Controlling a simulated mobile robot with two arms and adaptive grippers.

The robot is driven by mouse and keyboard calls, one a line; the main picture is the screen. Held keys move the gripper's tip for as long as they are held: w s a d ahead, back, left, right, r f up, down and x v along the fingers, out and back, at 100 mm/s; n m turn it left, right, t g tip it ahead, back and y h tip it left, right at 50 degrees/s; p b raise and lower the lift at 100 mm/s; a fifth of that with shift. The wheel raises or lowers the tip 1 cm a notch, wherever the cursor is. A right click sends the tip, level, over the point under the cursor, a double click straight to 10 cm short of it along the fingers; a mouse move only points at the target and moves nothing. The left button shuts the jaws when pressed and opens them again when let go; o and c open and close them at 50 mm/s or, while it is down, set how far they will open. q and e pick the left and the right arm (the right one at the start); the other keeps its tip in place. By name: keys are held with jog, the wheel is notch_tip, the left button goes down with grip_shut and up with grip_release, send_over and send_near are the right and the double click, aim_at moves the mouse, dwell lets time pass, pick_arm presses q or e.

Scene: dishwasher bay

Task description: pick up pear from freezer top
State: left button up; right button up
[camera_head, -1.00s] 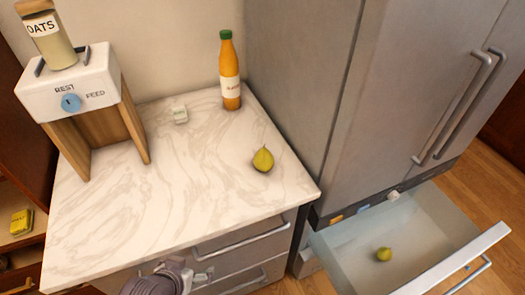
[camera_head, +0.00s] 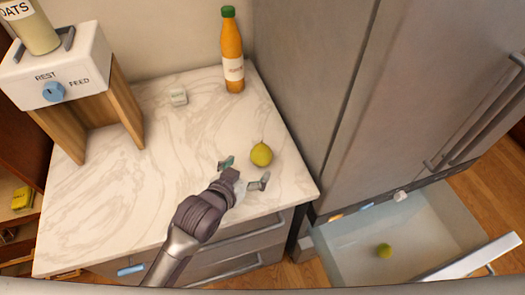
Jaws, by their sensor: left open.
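A yellow-green pear (camera_head: 261,154) rests on the white marble countertop (camera_head: 185,205), near its right side. My left gripper (camera_head: 244,172) is over the counter, just in front and to the left of this pear. Its two fingers are spread apart and empty, and the pear lies just beyond the fingertips. A second yellow-green fruit (camera_head: 384,250), which looks like a pear, lies inside the pulled-out bottom drawer (camera_head: 345,238) of the grey fridge-freezer (camera_head: 395,100). My right gripper is not in view.
A REST/FEED dispenser (camera_head: 60,75) with an oats jar (camera_head: 30,28) is at left. The tall fridge stands close to the counter's right edge. The counter's middle is clear.

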aim_at(257, 160)
pick_arm(q)
jog(key=x, duration=0.2)
jog(key=shift+w+d+f, duration=0.1)
jog(key=shift+w+d, duration=0.1)
jog(key=shift+w, duration=0.15)
jog(key=shift+w+d+f, duration=0.2)
jog(key=shift+w, duration=0.1)
jog(key=shift+w+d+f+p, duration=0.2)
jog(key=shift+w+p, duration=0.2)
jog(key=shift+w, duration=0.05)
jog(key=p+x, duration=0.1)
jog(key=x, duration=0.2)
jog(key=shift+w+f, duration=0.15)
jog(key=shift+w+d+f, duration=0.2)
jog(key=shift+w+f, duration=0.1)
jog(key=shift+w, duration=0.05)
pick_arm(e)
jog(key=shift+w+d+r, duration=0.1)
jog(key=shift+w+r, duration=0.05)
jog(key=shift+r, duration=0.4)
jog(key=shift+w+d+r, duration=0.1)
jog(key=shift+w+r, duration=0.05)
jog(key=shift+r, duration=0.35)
pick_arm(q)
jog(key=shift+s, duration=0.1)
jog(key=c, duration=1.4)
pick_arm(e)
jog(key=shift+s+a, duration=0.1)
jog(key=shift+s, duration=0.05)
